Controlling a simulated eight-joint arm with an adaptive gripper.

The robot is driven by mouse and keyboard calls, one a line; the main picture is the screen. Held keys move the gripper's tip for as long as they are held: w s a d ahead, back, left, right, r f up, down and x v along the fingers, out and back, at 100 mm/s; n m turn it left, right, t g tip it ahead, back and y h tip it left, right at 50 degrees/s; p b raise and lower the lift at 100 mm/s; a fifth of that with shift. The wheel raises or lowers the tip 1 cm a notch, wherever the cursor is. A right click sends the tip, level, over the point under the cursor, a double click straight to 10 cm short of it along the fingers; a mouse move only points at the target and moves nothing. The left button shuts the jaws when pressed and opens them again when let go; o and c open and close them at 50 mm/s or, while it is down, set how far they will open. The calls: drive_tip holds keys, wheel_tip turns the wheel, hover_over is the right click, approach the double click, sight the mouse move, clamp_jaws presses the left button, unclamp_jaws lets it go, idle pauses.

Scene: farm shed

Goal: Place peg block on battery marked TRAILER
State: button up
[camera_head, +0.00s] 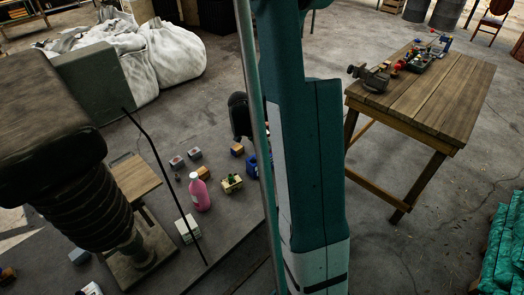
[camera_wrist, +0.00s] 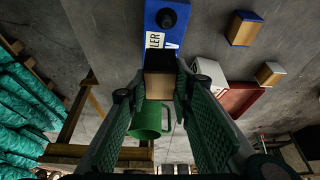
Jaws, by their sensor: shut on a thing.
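In the wrist view my gripper (camera_wrist: 155,92) is shut on a small block (camera_wrist: 160,86) with a tan face and a dark upper part, which I take for the peg block; no pegs can be made out. A blue battery (camera_wrist: 181,22) with a black round cap lies just beyond the block in the picture. I cannot tell whether block and battery touch. In the head view my arm hides the gripper, and a blue thing (camera_head: 251,163) peeks out beside it.
A green mug (camera_wrist: 147,122) shows between my fingers. Blue-and-tan blocks (camera_wrist: 243,28) and a red box (camera_wrist: 240,98) lie to the right. In the head view a pink bottle (camera_head: 199,193) and several small blocks stand on the floor; a wooden table (camera_head: 425,98) is at right.

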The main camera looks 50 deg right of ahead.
sight(262, 149)
drive_tip(key=shift+f, duration=0.15)
drive_tip(key=shift+f, duration=1.75)
drive_tip(key=shift+f+b, duration=0.2)
drive_tip(key=shift+b, duration=0.25)
drive_tip(key=o, duration=0.9)
drive_tip(key=shift+r, duration=0.25)
drive_tip(key=p+v, duration=0.1)
drive_tip(key=v, duration=1.1)
drive_tip(key=shift+p, duration=0.35)
